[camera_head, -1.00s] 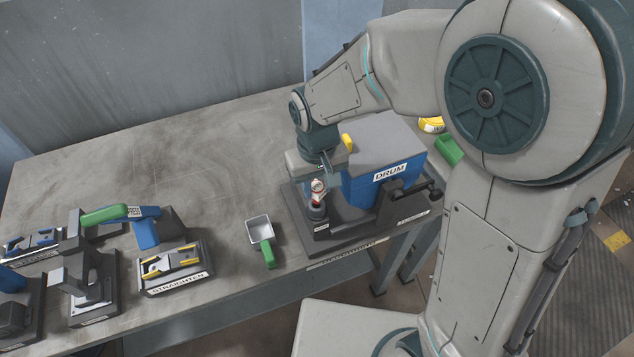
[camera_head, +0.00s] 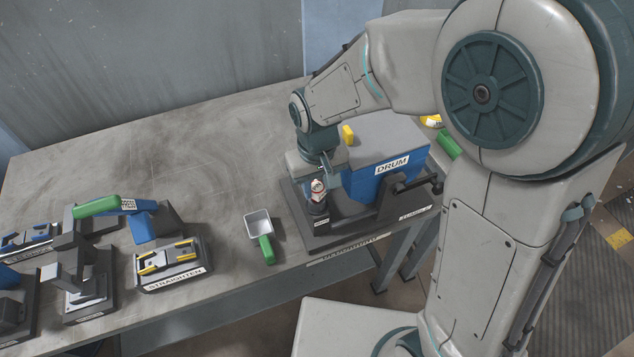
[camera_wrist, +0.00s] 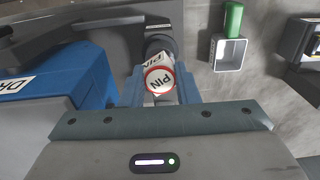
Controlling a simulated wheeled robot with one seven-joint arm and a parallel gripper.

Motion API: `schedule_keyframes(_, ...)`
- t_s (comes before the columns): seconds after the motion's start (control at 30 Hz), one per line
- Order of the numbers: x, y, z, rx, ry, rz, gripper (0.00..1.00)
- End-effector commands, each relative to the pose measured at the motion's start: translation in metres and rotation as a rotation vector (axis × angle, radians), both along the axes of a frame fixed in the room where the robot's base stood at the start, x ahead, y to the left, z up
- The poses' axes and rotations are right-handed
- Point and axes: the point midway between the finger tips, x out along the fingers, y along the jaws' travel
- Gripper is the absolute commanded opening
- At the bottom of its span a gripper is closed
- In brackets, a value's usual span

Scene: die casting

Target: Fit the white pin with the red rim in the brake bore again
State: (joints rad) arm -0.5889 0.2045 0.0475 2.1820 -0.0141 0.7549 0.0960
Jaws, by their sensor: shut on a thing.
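The white pin with the red rim (camera_wrist: 159,80) is between the fingers of my gripper (camera_wrist: 163,92) in the wrist view, its "PIN" label facing the camera. In the head view the pin (camera_head: 317,188) stands upright at the dark post (camera_head: 318,207) on the front left of the drum's base. My gripper (camera_head: 317,180) is shut on the pin from above. The post's top also shows behind the pin in the wrist view (camera_wrist: 160,43). The bore is hidden, so I cannot tell how deep the pin sits.
The blue drum box (camera_head: 375,180) stands close to the right of my gripper. A small tray with a green handle (camera_head: 265,247) lies to the left. The straighten fixture (camera_head: 172,262) and a green-handled press (camera_head: 97,207) stand farther left. The table's back left (camera_head: 150,160) is bare.

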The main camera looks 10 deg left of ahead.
Motion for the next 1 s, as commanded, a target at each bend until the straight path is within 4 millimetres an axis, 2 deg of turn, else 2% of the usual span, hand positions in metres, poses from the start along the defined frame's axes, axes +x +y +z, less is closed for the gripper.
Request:
schedule_keyframes(0.53,0.0,0.0,-0.015,0.0,0.0,0.0,0.0)
schedule_keyframes(0.57,0.0,0.0,-0.014,0.0,0.0,0.0,0.34)
schedule_keyframes(0.63,0.0,0.0,-0.013,0.0,0.0,0.0,0.53)
schedule_keyframes(1.0,0.0,0.0,-0.009,0.001,-0.001,0.0,0.54)
